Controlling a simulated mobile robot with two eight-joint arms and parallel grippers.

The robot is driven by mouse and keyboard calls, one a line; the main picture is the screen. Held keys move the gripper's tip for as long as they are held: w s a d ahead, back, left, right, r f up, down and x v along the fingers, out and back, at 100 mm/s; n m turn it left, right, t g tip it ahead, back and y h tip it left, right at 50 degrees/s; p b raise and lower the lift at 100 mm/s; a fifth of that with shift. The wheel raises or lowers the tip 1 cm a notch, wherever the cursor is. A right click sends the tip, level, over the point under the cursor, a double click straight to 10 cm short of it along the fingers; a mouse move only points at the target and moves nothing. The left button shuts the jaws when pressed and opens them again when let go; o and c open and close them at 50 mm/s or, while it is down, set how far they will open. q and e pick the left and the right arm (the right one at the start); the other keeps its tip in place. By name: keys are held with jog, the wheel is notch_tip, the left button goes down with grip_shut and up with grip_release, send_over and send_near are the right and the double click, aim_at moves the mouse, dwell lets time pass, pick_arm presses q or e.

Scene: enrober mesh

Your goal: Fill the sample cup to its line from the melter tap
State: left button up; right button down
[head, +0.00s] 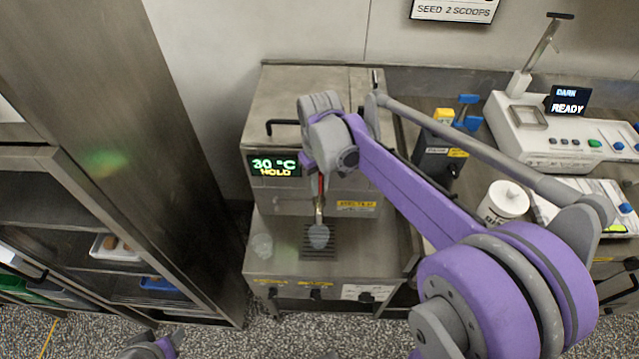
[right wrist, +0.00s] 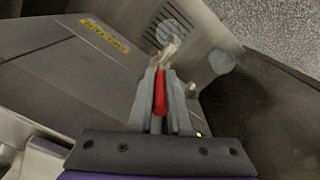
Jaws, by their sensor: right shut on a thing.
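The melter (head: 275,222) is a steel box whose display reads 30 °C HOLD. My right gripper (head: 321,178) is at its front, pointing down. In the right wrist view its fingers (right wrist: 160,95) are shut on a red handle (right wrist: 160,92), which appears to be the tap's lever. Below it is a pale metal spout (head: 319,208). A greyish round cup (head: 319,237) stands under the spout over the drain grate (head: 306,248); it also shows in the right wrist view (right wrist: 170,32). Its fill level and line cannot be made out.
A second translucent cup (head: 262,246) stands on the ledge left of the grate. A white lidded tub (head: 503,203) and an instrument showing DARK READY (head: 540,135) are on the right bench. A steel rack (head: 140,150) stands at left. My right arm crosses the right side.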

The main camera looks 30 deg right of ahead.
dwell(0.6)
jog(key=shift+s+d+f+t+y, duration=0.1)
jog(key=shift+s+d+t+y, duration=0.15)
jog(key=shift+d+y, duration=0.15)
jog(key=shift+s+d+t+y, duration=0.1)
jog(key=shift+d+t+y, duration=0.2)
jog(key=shift+y, duration=0.1)
jog(key=y, duration=0.1)
jog(key=d+t+y+b, duration=0.1)
jog(key=shift+s+f+t+y, duration=0.25)
jog(key=shift+s+y, duration=0.05)
jog(key=shift+s, duration=0.1)
jog(key=c, duration=0.8)
grip_release()
jog(key=shift+c, duration=0.2)
jog(key=shift+d+r, duration=0.1)
jog(key=shift+r, duration=0.05)
jog(key=v, duration=1)
jog(key=shift+r+p, duration=0.25)
jog(key=shift+p, duration=0.1)
